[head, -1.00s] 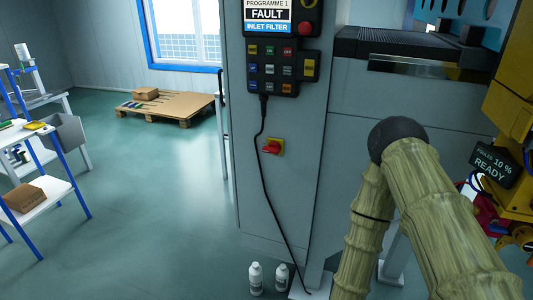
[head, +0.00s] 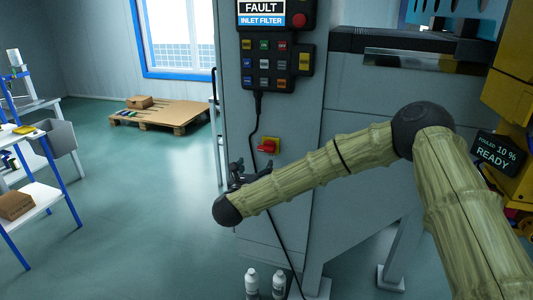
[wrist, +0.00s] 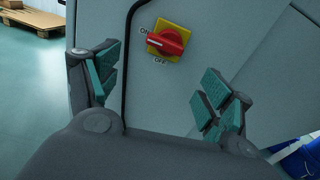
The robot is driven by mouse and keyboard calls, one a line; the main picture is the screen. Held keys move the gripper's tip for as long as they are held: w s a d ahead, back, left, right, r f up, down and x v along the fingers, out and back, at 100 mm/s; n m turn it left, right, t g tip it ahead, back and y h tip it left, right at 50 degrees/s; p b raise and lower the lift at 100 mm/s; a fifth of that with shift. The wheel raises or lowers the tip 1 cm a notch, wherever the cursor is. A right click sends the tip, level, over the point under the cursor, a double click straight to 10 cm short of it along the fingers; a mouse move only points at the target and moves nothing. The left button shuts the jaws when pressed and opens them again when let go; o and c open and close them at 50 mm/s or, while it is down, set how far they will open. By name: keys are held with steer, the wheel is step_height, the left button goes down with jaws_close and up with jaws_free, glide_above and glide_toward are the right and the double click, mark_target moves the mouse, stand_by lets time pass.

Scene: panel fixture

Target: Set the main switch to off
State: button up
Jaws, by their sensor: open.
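The main switch is a red rotary handle (wrist: 166,42) on a yellow square plate, on the grey cabinet front. In the wrist view its handle lies roughly level, its end at the ON mark on the left; OFF is marked below. In the head view the switch (head: 268,146) sits under the control pendant. My gripper (wrist: 160,68) is open and empty, its teal-padded fingers spread either side of and below the switch, apart from it. In the head view my gripper (head: 238,172) is small, dark and partly hidden behind my arm, lower left of the switch.
A black cable (head: 256,115) hangs from the button pendant (head: 277,65) and runs down left of the switch. The pendant's screen (head: 262,12) reads FAULT, INLET FILTER. Two white bottles (head: 252,283) stand on the floor below. The floor left of the cabinet is mostly clear.

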mark_target(265, 150)
steer(key=shift+m+h, duration=0.3)
steer(key=shift+m, duration=0.3)
steer(key=x, duration=0.3)
steer(key=r+p+x, duration=0.1)
steer(key=x, duration=0.7)
steer(key=shift+w+d+r+p, duration=0.1)
steer(key=shift+r+p, duration=0.1)
steer(key=shift+p, duration=0.15)
